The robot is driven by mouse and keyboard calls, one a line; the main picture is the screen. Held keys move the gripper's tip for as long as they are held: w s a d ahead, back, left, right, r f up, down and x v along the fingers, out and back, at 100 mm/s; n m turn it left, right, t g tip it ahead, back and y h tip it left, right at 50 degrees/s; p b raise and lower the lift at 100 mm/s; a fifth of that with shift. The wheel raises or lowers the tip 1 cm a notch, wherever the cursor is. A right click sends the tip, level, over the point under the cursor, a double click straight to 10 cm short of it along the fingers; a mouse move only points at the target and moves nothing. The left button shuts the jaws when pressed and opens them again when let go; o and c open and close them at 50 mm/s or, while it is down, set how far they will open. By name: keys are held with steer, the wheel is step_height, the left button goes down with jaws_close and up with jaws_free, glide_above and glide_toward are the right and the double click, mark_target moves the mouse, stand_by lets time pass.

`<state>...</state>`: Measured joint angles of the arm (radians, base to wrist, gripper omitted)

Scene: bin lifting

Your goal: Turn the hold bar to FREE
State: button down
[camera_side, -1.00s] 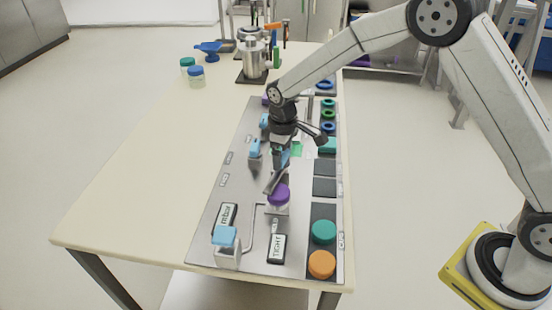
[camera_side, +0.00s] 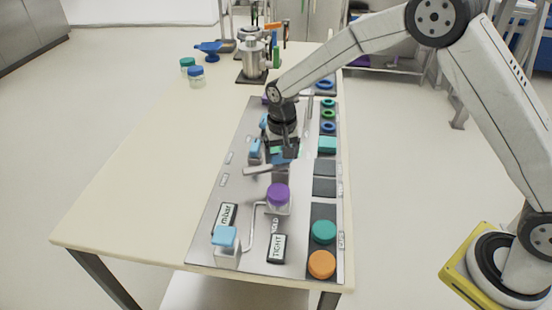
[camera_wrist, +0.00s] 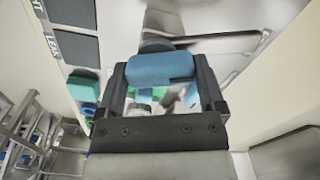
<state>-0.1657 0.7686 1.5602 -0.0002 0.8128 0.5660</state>
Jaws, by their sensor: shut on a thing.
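My gripper (camera_side: 284,152) is over the middle of the grey metal panel (camera_side: 215,205). In the wrist view its two dark fingers (camera_wrist: 166,82) are shut on a blue grip block (camera_wrist: 160,68), which also shows as a sliver of blue in the side view (camera_side: 281,160). A flat grey bar (camera_side: 259,170) reaches out to the left from under the gripper. In the wrist view a grey bar (camera_wrist: 218,38) runs right from a dark round part behind the block. I cannot read a FREE mark; the gripper hides part of the bar's mount.
A purple-capped knob (camera_side: 278,194) stands just in front of the bar. Blue-topped fixtures (camera_side: 254,148) are left of the gripper.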

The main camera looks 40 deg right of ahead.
steer(key=shift+m, duration=2.2)
jaws_free()
steer(key=shift+r, duration=0.15)
steer(key=shift+r, duration=3.8)
steer(key=shift+s+d, duration=0.5)
steer(key=shift+s, duration=0.1)
steer(key=s+d+f+n+t, duration=0.1)
steer(key=s+d+n, duration=0.2)
steer(key=s, duration=0.7)
steer(key=s+d+f+n+t, duration=0.1)
steer(key=s+d+n, duration=0.3)
steer(key=s, duration=0.7)
steer(key=shift+d+n+t, duration=0.2)
steer(key=shift+n+t, duration=0.1)
steer(key=shift+n, duration=0.7)
